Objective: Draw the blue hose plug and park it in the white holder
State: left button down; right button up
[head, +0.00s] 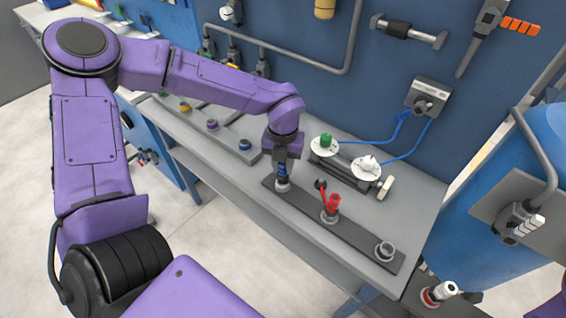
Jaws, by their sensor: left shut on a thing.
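My left gripper (283,162) points down over the left end of a dark strip on the bench and is shut on the blue hose plug (282,171). The plug stands upright, its lower end meeting a pale round socket (283,186). The gripper hides its upper part, and I cannot tell how deep it sits. I cannot identify the white holder for sure; a pale, empty-looking ring (385,249) sits at the strip's right end. My right gripper is not in view.
A red fitting with a lever (332,205) stands mid-strip. Behind it are two white discs, one with a green knob (326,141), and blue hoses (366,141). Coloured fittings line the bench at left. Free bench (425,203) lies right of the discs.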

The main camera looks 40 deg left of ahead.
pick_arm(q)
jog(key=shift+f+b, duration=0.45)
jog(key=shift+f, duration=0.35)
jog(key=c, duration=0.8)
grip_release()
notch_tip(320, 180, up, 11)
jog(key=shift+f+b, duration=0.15)
jog(key=shift+b, duration=0.3)
